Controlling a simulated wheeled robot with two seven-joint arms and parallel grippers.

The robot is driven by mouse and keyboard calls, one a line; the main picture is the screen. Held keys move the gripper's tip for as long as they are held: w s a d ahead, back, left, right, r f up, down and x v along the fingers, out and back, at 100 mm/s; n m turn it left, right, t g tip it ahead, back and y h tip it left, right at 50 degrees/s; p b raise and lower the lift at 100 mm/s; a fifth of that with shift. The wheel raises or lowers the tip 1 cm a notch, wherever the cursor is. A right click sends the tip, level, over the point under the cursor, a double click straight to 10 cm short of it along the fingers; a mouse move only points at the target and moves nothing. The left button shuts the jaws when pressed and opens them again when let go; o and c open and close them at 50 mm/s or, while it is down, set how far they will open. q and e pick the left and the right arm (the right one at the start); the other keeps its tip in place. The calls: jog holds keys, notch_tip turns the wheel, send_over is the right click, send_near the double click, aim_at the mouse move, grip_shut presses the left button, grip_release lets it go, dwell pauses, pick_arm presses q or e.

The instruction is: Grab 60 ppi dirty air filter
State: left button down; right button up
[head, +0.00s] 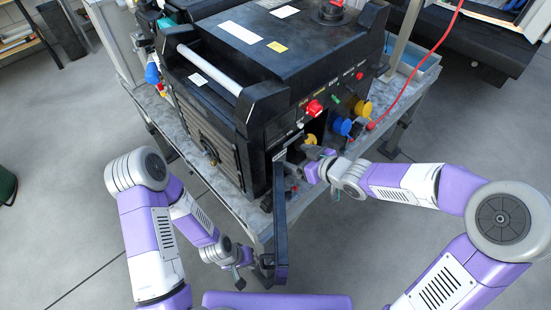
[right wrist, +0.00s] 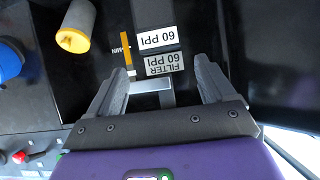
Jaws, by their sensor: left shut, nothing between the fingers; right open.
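A beige cylinder with a yellow end (right wrist: 76,27), which looks like a filter, is at the upper left in the right wrist view. A yellow end also shows in the machine's front opening in the head view (head: 309,139). Two upside-down labels read "60 PPI" (right wrist: 157,39) and "FILTER 60 PPI" (right wrist: 164,63), on a dark surface ahead of my right gripper. My right gripper (right wrist: 160,82) is open at the opening, with a silver handle-like bar (right wrist: 151,87) between and beyond its fingers. My left gripper (head: 262,264) is shut and empty beside the lower end of a black panel (head: 281,230).
The black machine (head: 240,65) stands on a grey table (head: 213,203). A red knob (head: 314,108), a blue cap (head: 342,126) and a yellow cap (head: 363,109) are on or near its front. A red cable (head: 435,50) hangs at the right. Floor is clear in front.

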aim_at(278, 149)
jog(key=b+x, duration=0.3)
jog(key=x, duration=0.4)
jog(key=shift+w+a+b, duration=0.25)
jog(key=shift+b, duration=0.05)
jog(key=shift+r, duration=0.1)
jog(key=shift+c, duration=0.5)
jog(key=c, duration=1)
